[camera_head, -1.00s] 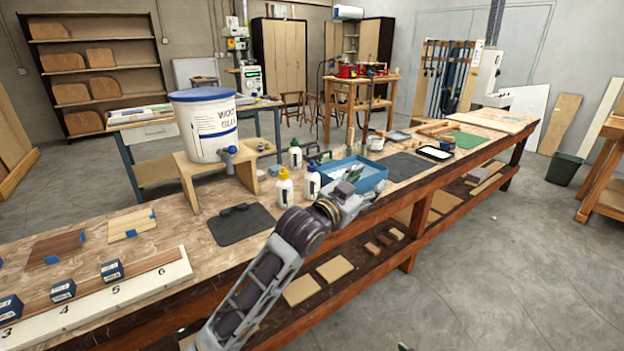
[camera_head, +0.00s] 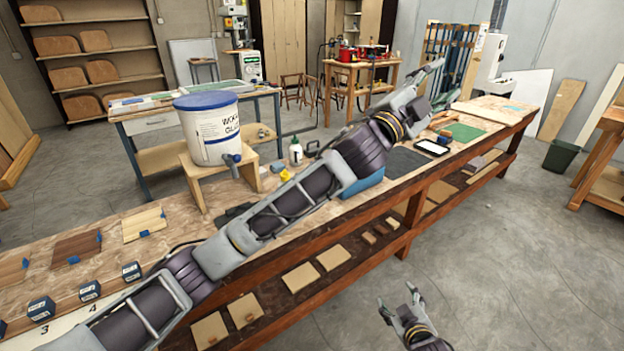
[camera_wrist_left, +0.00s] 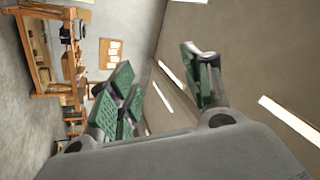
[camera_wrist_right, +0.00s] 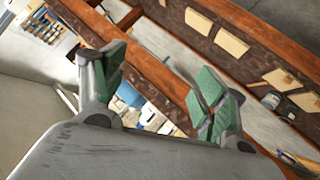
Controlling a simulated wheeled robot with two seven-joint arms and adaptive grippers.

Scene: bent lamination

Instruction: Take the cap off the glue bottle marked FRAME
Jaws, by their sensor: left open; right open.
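A white glue bottle with a dark cap (camera_head: 296,153) stands upright on the bench behind my left arm. A yellow cap (camera_head: 286,175) shows just above my left forearm; the bottle under it is mostly hidden. No label is readable, so I cannot tell which bottle is marked FRAME. My left gripper (camera_head: 438,80) is open and empty, raised above the far part of the bench, well beyond the bottles; its spread fingers show in the left wrist view (camera_wrist_left: 160,80). My right gripper (camera_head: 397,296) is open and empty in front of the bench; its fingers show in the right wrist view (camera_wrist_right: 160,80).
A large white glue bucket (camera_head: 208,135) with a tap stands on a wooden stand (camera_head: 193,178). A blue tray (camera_head: 364,184) is partly behind my left arm. The bench (camera_head: 215,200) has a lower shelf with wood pieces. The floor in front is clear.

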